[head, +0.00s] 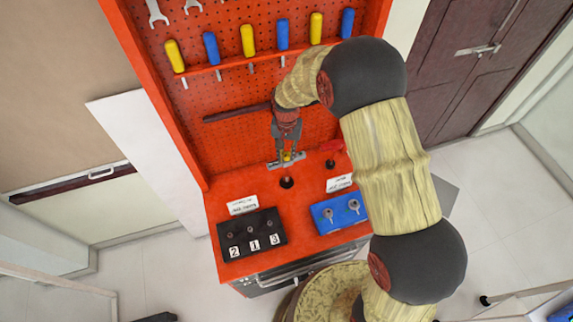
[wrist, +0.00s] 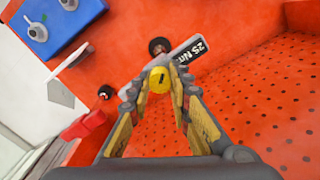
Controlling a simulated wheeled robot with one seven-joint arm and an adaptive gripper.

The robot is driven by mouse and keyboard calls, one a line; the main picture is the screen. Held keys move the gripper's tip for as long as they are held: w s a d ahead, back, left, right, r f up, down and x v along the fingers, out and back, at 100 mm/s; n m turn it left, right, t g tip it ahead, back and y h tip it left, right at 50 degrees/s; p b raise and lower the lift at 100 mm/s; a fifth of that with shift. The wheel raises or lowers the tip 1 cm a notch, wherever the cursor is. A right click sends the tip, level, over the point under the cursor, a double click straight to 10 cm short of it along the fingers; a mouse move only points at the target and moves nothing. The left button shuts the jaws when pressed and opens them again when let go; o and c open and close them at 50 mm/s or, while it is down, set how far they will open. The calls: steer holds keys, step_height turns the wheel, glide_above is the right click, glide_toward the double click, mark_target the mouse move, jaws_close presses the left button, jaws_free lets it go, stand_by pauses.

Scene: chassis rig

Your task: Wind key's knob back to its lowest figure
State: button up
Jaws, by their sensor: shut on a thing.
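The key is a grey bar with a dark "25 Nm" label (wrist: 188,54) and a round yellow knob (wrist: 159,79) at its near side. The knob's face bears one short dark mark; I cannot tell whether it is a figure or a pointer line. In the head view the key's bar (head: 275,165) shows crosswise at the gripper's tip. My gripper (wrist: 160,88) has its yellow-padded fingers closed on the knob from both sides. In the head view my gripper (head: 289,153) points down at the back of the red bench, before the pegboard. The key's far underside is hidden.
The red bench (head: 217,207) carries a black block (head: 264,244) marked 2, 1, 3, and a blue block (head: 325,223) holding two grey keys. A dark round socket (head: 287,183) lies just before my gripper. Screwdrivers hang on the pegboard (head: 225,131).

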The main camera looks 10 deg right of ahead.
steer(key=n, duration=1.1)
steer(key=o, duration=0.7)
steer(key=shift+r+p, duration=1.45)
steer(key=shift+r, duration=1.6)
